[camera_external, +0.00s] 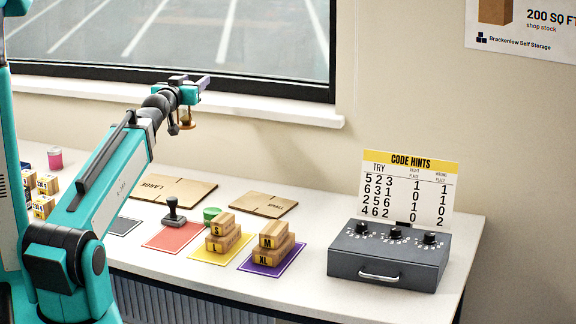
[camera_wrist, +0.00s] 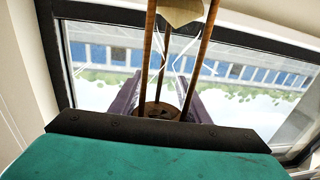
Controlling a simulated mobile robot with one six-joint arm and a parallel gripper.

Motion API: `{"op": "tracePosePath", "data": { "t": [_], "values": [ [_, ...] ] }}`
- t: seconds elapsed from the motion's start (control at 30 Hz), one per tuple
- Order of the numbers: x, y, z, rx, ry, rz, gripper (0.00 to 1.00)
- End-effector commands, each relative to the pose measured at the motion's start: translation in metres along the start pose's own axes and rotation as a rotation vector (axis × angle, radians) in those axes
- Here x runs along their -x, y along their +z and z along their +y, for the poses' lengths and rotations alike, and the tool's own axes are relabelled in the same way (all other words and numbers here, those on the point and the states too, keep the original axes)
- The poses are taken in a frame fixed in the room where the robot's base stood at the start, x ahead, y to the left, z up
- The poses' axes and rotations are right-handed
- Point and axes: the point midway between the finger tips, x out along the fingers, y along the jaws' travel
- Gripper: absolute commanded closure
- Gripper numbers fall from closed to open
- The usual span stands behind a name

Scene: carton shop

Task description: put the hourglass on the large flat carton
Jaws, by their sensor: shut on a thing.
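My gripper (camera_external: 194,88) is raised in the air near the window sill, above the back of the counter. It is shut on the hourglass (camera_external: 187,118), which has brown wooden ends and hangs well above the counter. In the wrist view, the hourglass's wooden posts (camera_wrist: 206,50) and part of its pale glass show between the two dark purple fingers of my gripper (camera_wrist: 160,104). The large flat carton (camera_external: 178,190), brown cardboard marked LARGE, lies flat at the back of the counter, below my gripper. Its left part is hidden behind my arm.
A small flat carton (camera_external: 258,204) lies to its right. A stamp (camera_external: 174,211) stands on a red mat, beside a green round item (camera_external: 211,214). Small boxes are stacked on yellow and purple mats. A grey lockbox (camera_external: 388,256) and a hints card (camera_external: 409,188) stand at right.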

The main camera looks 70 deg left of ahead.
Motion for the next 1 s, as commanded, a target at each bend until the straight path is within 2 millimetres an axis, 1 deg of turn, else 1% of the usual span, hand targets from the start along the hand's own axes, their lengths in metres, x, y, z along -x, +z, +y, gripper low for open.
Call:
{"op": "tracePosePath", "data": {
  "t": [0.03,0.3,0.7,0.8,1.0],
  "values": [
    [-0.003,0.010,-0.006,0.000,-0.009,-0.004,0.92],
    [-0.011,0.055,-0.032,-0.002,-0.051,-0.004,0.92],
    [-0.015,0.121,-0.072,-0.004,-0.114,-0.004,0.92],
    [-0.014,0.133,-0.079,-0.006,-0.126,-0.004,0.92],
    [-0.013,0.146,-0.086,-0.007,-0.140,-0.002,0.92]
  ]
}}
